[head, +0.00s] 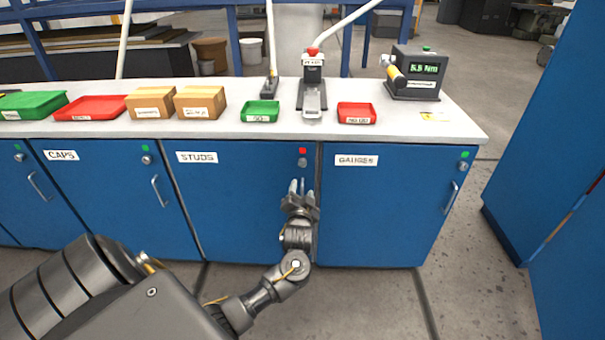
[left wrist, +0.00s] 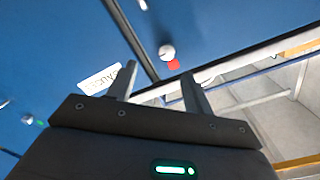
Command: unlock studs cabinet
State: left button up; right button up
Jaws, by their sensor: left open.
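The blue studs cabinet (head: 230,205) has a white STUDS label (head: 197,157). A red light (head: 302,151) is at its upper right corner, with a round lock knob (head: 302,162) just below. My left gripper (head: 302,184) is open and empty in front of this door, a little below the knob, and hides part of the door's right side. In the left wrist view the knob (left wrist: 167,52) and red light (left wrist: 173,64) lie between and beyond the open fingers (left wrist: 158,78), apart from them. My right gripper is not in view.
The gauges cabinet (head: 385,215) on the right and the caps cabinet (head: 115,205) on the left have green lights. The worktop (head: 235,129) above holds trays, boxes and a torque tester (head: 415,75). A tall blue cabinet (head: 545,130) stands at right, with floor between.

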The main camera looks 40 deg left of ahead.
aim_at(302, 164)
pick_arm(q)
jog(key=x, duration=0.3)
jog(key=r+x, duration=0.1)
jog(key=x, duration=0.2)
jog(key=r+b+x, duration=0.1)
jog(key=x, duration=0.2)
jog(key=shift+w+a, duration=0.15)
jog(key=shift+a, duration=0.25)
jog(key=shift+w+a, duration=0.4)
jog(key=shift+w, duration=0.15)
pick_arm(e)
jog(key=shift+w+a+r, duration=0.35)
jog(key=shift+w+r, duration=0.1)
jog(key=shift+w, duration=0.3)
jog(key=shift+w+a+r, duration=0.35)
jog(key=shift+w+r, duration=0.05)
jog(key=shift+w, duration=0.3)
pick_arm(q)
jog(key=shift+c, duration=0.3)
jog(key=c, duration=0.9)
